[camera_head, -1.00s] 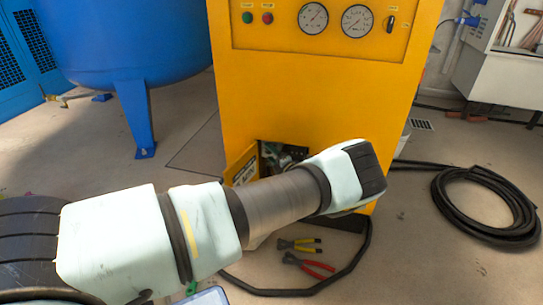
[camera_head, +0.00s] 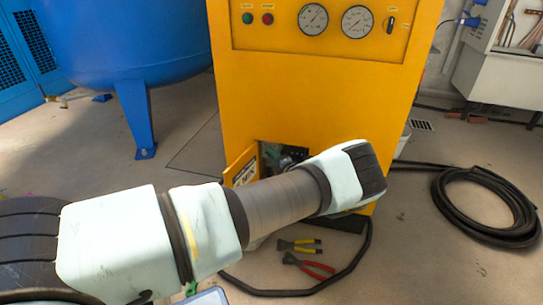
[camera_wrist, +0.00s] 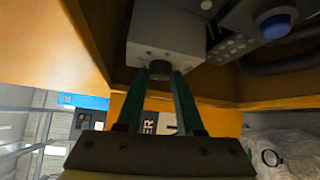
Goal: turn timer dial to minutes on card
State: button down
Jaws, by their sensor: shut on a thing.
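The timer dial (camera_wrist: 160,68) is a small dark round knob under a light grey box (camera_wrist: 166,32) in the wrist view. My gripper (camera_wrist: 161,76) is shut on the dial, one green finger on each side of it. No scale or pointer on the dial is readable. A pale card or label (camera_wrist: 150,124) with dark letters ending in "ER" shows partly behind the fingers. In the head view a pale card (camera_head: 244,173) is on the small open door of the yellow cabinet; its writing is too small to read. My arm hides my gripper and the dial there.
The yellow cabinet (camera_head: 310,100) has a low open compartment (camera_head: 271,157). A blue round part (camera_wrist: 276,24) and a dark hose (camera_wrist: 280,66) lie close right of the dial. Pliers (camera_head: 308,264) and a black hose coil (camera_head: 437,204) lie on the floor.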

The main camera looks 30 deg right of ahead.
jog(key=shift+r+p, duration=0.15)
jog(key=shift+p, duration=0.2)
jog(key=n+g+h+p, duration=0.1)
jog(key=g+p, duration=0.1)
jog(key=p, duration=0.4)
jog(key=r+n+g+h+p, duration=0.1)
jog(key=n+p, duration=0.1)
jog(key=p, duration=0.4)
jog(key=n+g+p, duration=0.1)
jog(key=g+p, duration=0.1)
jog(key=p, duration=0.5)
jog(key=shift+w+a+r+g+h, duration=0.15)
jog(key=shift+a+g+h, duration=0.15)
jog(key=shift+h, duration=0.1)
jog(key=shift+d+f+n+p, duration=0.1)
jog(key=shift+f+n+p, duration=0.25)
jog(key=shift+p, duration=1)
jog(key=shift+r, duration=0.1)
jog(key=c, duration=0.5)
grip_release()
jog(key=shift+c, duration=0.2)
